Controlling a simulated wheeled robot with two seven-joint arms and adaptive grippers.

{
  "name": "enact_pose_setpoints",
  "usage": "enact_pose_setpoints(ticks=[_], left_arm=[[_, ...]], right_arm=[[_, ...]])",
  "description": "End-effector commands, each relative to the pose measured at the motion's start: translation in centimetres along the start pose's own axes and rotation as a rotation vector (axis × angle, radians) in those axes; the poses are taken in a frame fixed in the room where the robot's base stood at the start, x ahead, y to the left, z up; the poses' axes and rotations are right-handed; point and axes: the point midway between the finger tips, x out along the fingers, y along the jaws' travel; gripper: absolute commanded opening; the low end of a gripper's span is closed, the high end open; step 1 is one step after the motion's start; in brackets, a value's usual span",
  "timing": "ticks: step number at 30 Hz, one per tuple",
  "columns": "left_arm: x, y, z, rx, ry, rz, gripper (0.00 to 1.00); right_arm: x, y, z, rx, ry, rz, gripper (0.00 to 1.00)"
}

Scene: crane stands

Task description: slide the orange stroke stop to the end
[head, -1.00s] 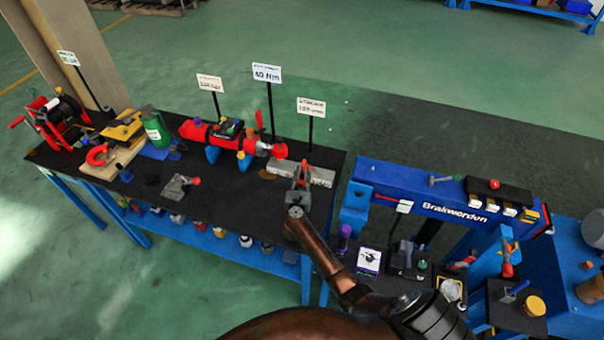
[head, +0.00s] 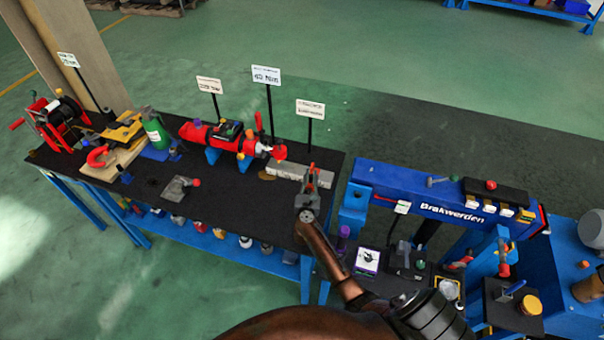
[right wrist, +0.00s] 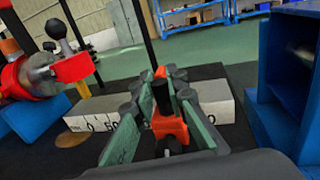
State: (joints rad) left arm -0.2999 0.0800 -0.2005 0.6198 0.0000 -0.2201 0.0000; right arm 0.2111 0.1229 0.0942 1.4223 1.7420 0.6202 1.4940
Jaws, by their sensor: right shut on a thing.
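The orange stroke stop (right wrist: 170,118) sits on a pale grey scale bar (right wrist: 88,117) in the right wrist view, with a dark knob on it. The bar lies on the black bench top and carries dark marks, with 0 and 50 readable at its left part. My right gripper (right wrist: 168,100) has its green-padded fingers on both sides of the stop and is shut on it. In the head view my right gripper (head: 313,178) is at the right end of the bar (head: 286,171) and hides most of the stop. My left gripper is not in view.
A red cylinder unit (head: 216,134) lies left of the bar, its red end (head: 279,152) close behind it. Sign posts, one with a white sign (head: 310,109), stand behind. A blue crane beam (head: 440,205) is right of the bench, past a gap.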

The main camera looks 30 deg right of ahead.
Motion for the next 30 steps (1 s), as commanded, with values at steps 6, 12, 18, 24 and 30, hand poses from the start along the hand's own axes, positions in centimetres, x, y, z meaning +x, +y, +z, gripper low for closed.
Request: enact_pose_setpoints(ticks=[6,12,18,24,30], left_arm=[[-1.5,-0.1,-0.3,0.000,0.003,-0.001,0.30],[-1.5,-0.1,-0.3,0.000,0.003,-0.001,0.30],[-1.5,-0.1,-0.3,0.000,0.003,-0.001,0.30],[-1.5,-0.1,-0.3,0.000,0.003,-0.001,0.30],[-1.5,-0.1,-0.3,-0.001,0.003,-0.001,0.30]], right_arm=[[-1.0,-4.5,0.0,-0.001,0.003,-0.003,0.00],[-1.1,-5.2,-0.1,-0.001,0.003,-0.001,0.00],[-1.1,-5.2,-0.2,-0.002,0.003,-0.001,0.14],[-1.1,-5.1,-0.1,-0.001,0.002,-0.001,0.27],[-1.1,-5.1,-0.1,-0.001,0.002,0.000,0.31]])
